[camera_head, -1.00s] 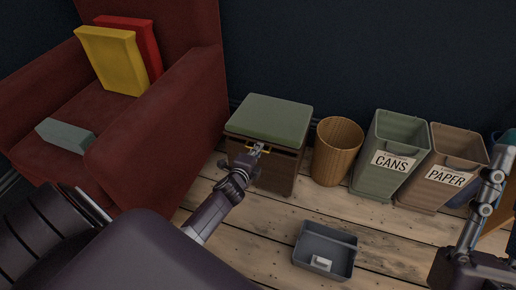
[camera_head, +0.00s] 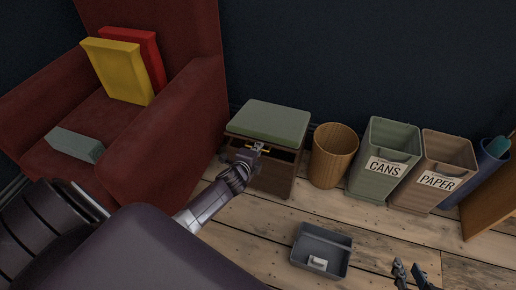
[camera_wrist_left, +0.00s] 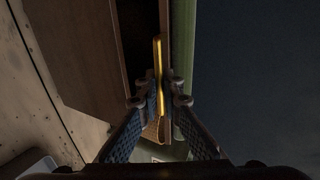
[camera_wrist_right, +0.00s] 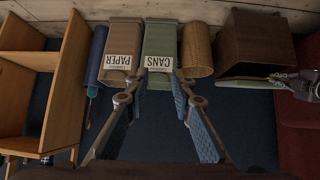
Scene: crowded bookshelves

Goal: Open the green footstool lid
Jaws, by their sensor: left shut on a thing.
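The footstool (camera_head: 270,172) is a brown box with a green lid (camera_head: 268,121) and a gold handle at its front edge. My left gripper (camera_head: 255,149) is shut on the gold handle (camera_wrist_left: 158,75). The lid is slightly raised, with a dark gap between its front edge and the box. The left wrist view shows this gap beside the lid's green edge (camera_wrist_left: 182,65). The right wrist view shows the lid (camera_wrist_right: 246,84) edge-on, apart from the box (camera_wrist_right: 255,45). My right gripper (camera_head: 412,274) is open and empty at the bottom of the head view.
A red armchair (camera_head: 185,110) stands close left of the footstool. A wicker basket (camera_head: 333,157), a green CANS bin (camera_head: 383,155) and a brown PAPER bin (camera_head: 435,165) stand to its right. A grey tray (camera_head: 322,250) lies on the floor in front. The wall is behind.

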